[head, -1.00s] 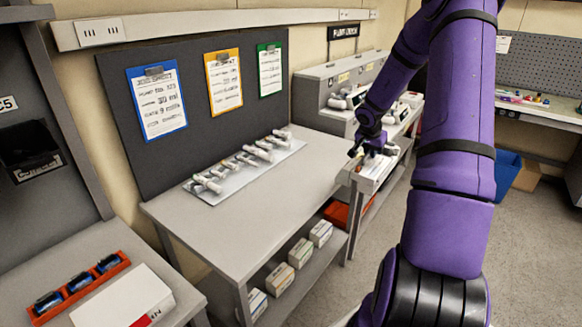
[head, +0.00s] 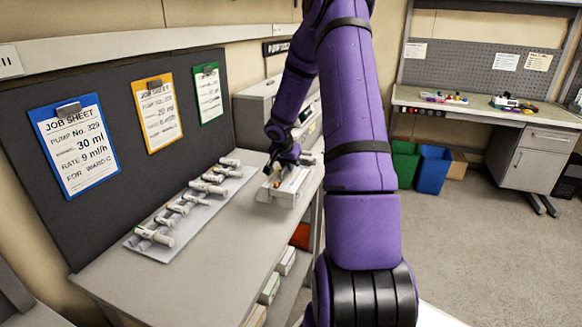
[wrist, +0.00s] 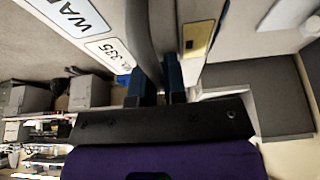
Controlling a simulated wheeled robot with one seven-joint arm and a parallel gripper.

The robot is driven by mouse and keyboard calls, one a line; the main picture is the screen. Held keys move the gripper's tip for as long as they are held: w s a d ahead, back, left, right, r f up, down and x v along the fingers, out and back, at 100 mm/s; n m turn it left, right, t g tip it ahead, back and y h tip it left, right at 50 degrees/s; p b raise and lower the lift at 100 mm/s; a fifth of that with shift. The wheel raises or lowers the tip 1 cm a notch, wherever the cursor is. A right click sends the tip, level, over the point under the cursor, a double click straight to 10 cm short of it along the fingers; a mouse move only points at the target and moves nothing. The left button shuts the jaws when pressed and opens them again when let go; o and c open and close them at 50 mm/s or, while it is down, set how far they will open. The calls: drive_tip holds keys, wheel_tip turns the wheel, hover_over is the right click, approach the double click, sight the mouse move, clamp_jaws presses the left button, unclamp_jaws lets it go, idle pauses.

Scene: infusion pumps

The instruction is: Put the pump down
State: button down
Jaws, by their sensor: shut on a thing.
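The pump (head: 287,187) is a white, box-like device at the right end of the grey bench (head: 215,255) in the head view. My gripper (head: 284,160) is shut on its upper part from above. I cannot tell whether the pump's underside touches the bench top or is just above it. In the wrist view, the two blue fingers of my gripper (wrist: 158,82) pinch a grey part of the pump. Pale surfaces of the pump (wrist: 72,35) beside them carry labels reading "335" and "WA", the latter cut off.
A tray (head: 133,243) with several syringes lies along the back of the bench. Clipboards with job sheets (head: 75,150) hang behind it. A grey cabinet (head: 250,122) stands beyond the pump. The bench front is clear. Boxes (head: 270,288) sit on the lower shelf.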

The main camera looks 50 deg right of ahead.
sight(262, 186)
drive_tip(key=w+a, duration=0.1)
drive_tip(key=a, duration=0.6)
drive_tip(key=w+a+f, duration=0.1)
drive_tip(key=a, duration=0.2)
drive_tip(key=shift+w+a, duration=0.3)
drive_tip(key=shift+f, duration=1.7)
drive_tip(key=c, duration=1.2)
unclamp_jaws()
drive_tip(key=shift+f, duration=0.15)
drive_tip(key=shift+o, duration=0.2)
